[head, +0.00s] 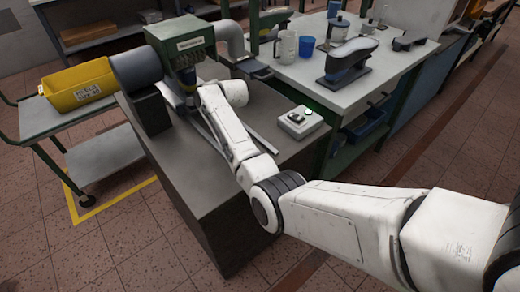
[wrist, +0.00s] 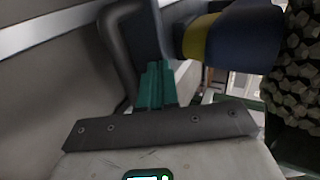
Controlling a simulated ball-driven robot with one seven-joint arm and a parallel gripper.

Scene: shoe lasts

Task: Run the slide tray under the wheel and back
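A green machine (head: 181,45) stands on a dark grey bench, with a rough, knobbly wheel (head: 196,62) at its underside. The wheel fills the right edge of the wrist view (wrist: 303,55). A dark blue piece with a yellow band (wrist: 215,37) lies beside it. The slide tray is mostly hidden behind my arm; grey rails (head: 213,130) show. A dark bent bar (wrist: 115,45), seemingly the tray's handle, runs down to the green fingers of my gripper (wrist: 156,84). The fingers are close together and appear shut on it; the contact is partly hidden. My arm hides the gripper in the head view.
A switch box (head: 300,122) with a lit green button sits on the bench. A yellow bin (head: 79,85) stands on a green cart at left. The right table holds a dark shoe-shaped form (head: 350,61), a clear jug (head: 285,48) and a blue cup (head: 306,46).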

